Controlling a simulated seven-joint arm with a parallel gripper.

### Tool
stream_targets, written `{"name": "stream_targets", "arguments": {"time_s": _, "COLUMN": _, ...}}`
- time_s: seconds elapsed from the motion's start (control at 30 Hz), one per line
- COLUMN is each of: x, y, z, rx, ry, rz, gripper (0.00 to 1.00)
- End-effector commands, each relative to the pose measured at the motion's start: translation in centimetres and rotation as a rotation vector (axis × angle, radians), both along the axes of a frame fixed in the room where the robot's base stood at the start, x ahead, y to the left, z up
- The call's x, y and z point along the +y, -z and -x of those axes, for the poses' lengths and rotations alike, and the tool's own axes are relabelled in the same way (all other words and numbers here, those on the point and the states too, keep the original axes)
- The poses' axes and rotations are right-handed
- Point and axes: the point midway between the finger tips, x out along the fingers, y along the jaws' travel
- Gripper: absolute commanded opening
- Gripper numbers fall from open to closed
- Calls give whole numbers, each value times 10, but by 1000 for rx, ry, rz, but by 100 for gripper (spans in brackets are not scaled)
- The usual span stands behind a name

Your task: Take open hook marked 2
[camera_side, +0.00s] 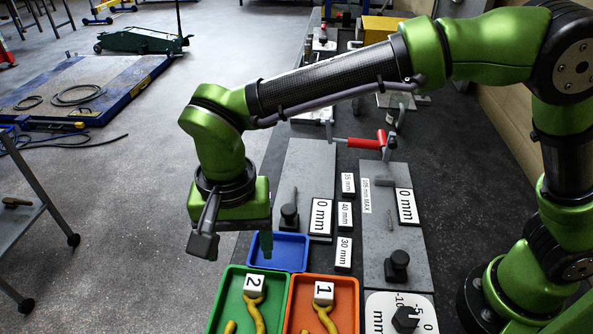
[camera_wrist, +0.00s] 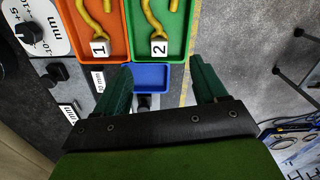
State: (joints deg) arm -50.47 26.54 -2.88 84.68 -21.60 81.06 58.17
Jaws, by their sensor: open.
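The hook marked 2 (camera_side: 254,311) is a curved yellow hook with a white block numbered 2 at its upper end. It lies in the green tray (camera_side: 221,301) at the front of the side view. In the wrist view the hook (camera_wrist: 153,20) is at the top, cut off by the frame edge. My gripper (camera_side: 236,246) is above and behind the green tray, empty, with its fingers apart. In the wrist view my gripper (camera_wrist: 162,80) has both green fingers spread below the tray, clear of the hook.
An orange tray (camera_side: 291,312) with a yellow hook marked 1 (camera_side: 325,309) adjoins the green tray on the right. A blue tray (camera_side: 290,252) lies behind them. Grey plates with clamps (camera_side: 397,266) and 0 mm labels stand to the right, near a black dial (camera_side: 405,319).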

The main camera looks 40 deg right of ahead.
Motion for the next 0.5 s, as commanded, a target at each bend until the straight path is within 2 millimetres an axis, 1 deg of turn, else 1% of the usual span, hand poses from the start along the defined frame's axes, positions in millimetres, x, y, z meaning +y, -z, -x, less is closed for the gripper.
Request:
{"name": "stream_targets", "arguments": {"time_s": 0.03, "x": 1, "y": -8, "z": -5, "rx": -9, "ry": 64, "rz": -3, "gripper": 71}}
{"name": "stream_targets", "arguments": {"time_s": 0.1, "x": 0, "y": -13, "z": -5, "rx": -7, "ry": 133, "rz": 0, "gripper": 71}}
{"name": "stream_targets", "arguments": {"time_s": 0.23, "x": -2, "y": -6, "z": -3, "rx": 4, "ry": 192, "rz": 10, "gripper": 71}}
{"name": "stream_targets", "arguments": {"time_s": 0.37, "x": -3, "y": 15, "z": -3, "rx": 6, "ry": 195, "rz": 12, "gripper": 71}}
{"name": "stream_targets", "arguments": {"time_s": 0.5, "x": -3, "y": 46, "z": -2, "rx": 7, "ry": 194, "rz": 12, "gripper": 71}}
